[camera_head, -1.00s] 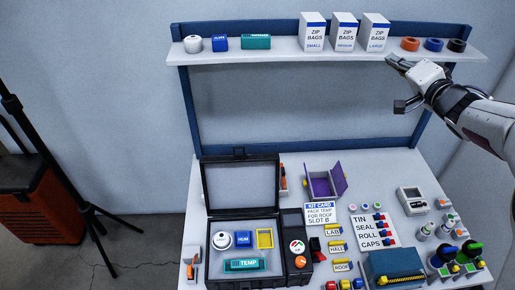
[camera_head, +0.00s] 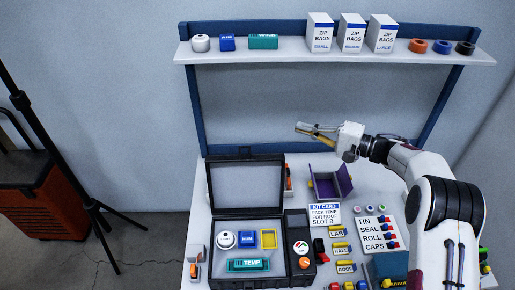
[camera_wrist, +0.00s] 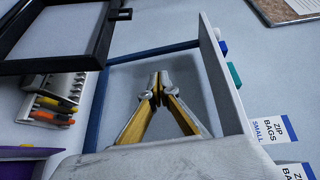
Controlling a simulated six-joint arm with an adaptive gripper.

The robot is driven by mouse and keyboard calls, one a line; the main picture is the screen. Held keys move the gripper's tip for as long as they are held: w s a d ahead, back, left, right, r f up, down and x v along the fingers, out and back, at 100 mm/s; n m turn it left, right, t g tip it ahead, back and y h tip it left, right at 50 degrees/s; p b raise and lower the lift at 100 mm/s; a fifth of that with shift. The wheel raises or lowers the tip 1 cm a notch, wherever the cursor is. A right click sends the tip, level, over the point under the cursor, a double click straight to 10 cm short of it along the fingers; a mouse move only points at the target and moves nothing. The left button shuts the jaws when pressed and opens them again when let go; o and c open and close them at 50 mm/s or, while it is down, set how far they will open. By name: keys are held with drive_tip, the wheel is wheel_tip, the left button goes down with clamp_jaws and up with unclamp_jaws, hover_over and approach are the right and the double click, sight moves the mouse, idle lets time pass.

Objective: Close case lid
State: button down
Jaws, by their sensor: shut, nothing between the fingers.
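The black case (camera_head: 212,270) stands at the left of the table with its lid (camera_head: 247,157) raised upright at the back. In its grey inside lie a white round sensor (camera_head: 225,240), a blue block (camera_head: 247,239), a yellow frame (camera_head: 268,239) and a teal TEMP block (camera_head: 249,265). My gripper (camera_head: 298,127) is in the air above the back of the table, right of and higher than the lid, apart from it. In the wrist view my gripper (camera_wrist: 158,82) is shut and empty. Part of the lid's dark frame (camera_wrist: 97,45) shows at upper left there.
A purple open box (camera_head: 328,186) stands right of the lid. A black tool case part with an orange knob (camera_head: 305,263) adjoins the case. The shelf (camera_head: 330,54) above bears zip-bag boxes (camera_head: 351,35) and tape rolls (camera_head: 441,46). My arm hides the table's right side.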

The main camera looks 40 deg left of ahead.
sight(258, 156)
drive_tip(key=s+f+g+h, duration=0.1)
drive_tip(key=s+f+g, duration=0.2)
drive_tip(key=s+f, duration=0.3)
drive_tip(key=shift+a+g, duration=0.15)
drive_tip(key=shift+g, duration=0.15)
drive_tip(key=shift+s+a, duration=0.15)
drive_tip(key=shift+x, duration=4.8)
drive_tip(key=shift+s, duration=0.2)
